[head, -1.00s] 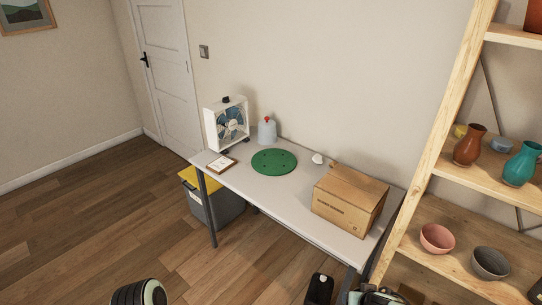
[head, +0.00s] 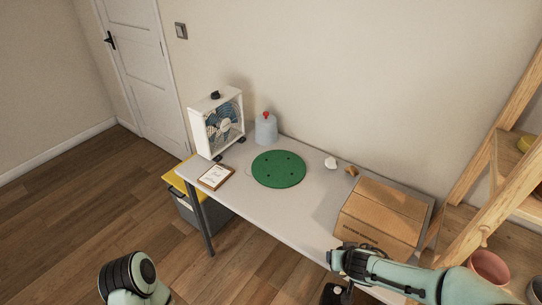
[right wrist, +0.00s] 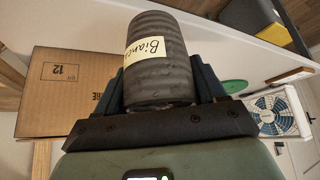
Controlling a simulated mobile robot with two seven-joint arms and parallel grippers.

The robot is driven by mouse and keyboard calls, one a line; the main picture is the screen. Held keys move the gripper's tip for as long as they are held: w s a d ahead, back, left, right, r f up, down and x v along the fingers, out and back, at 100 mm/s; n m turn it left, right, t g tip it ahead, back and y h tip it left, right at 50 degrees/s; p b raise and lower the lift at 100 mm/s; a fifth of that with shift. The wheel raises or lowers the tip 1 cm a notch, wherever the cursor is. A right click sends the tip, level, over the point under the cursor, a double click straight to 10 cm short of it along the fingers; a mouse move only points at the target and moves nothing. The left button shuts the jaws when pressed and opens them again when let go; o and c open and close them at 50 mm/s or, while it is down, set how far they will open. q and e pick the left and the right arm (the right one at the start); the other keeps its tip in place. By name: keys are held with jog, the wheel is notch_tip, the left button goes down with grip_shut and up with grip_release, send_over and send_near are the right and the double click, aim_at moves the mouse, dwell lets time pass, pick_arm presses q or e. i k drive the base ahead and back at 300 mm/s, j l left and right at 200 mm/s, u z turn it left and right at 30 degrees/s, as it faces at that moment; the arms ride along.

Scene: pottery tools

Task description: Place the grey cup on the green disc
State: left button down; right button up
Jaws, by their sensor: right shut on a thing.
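The green disc (head: 278,169) lies flat on the white table, left of the cardboard box, with several small dark marks on it and nothing standing on it. In the right wrist view a part of the disc (right wrist: 233,86) shows to the right of my gripper. My right gripper (right wrist: 163,90) is shut on the grey cup (right wrist: 152,75), which is ribbed and bears a yellow label reading "Bianc…". In the head view my right arm reaches in front of the box, well to the right of the disc; I cannot make out the cup there. Only my left arm's link shows; its gripper is out of view.
The cardboard box (head: 383,215) fills the table's right end. A white fan (head: 217,124), a jug with a red cap (head: 266,129) and a framed card (head: 215,177) stand around the disc. A wooden shelf (head: 490,205) rises at right.

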aim_at(279, 167)
jog(key=i+j, duration=0.4)
jog(key=i, duration=0.15)
jog(key=i+j, duration=0.85)
jog(key=i, duration=0.25)
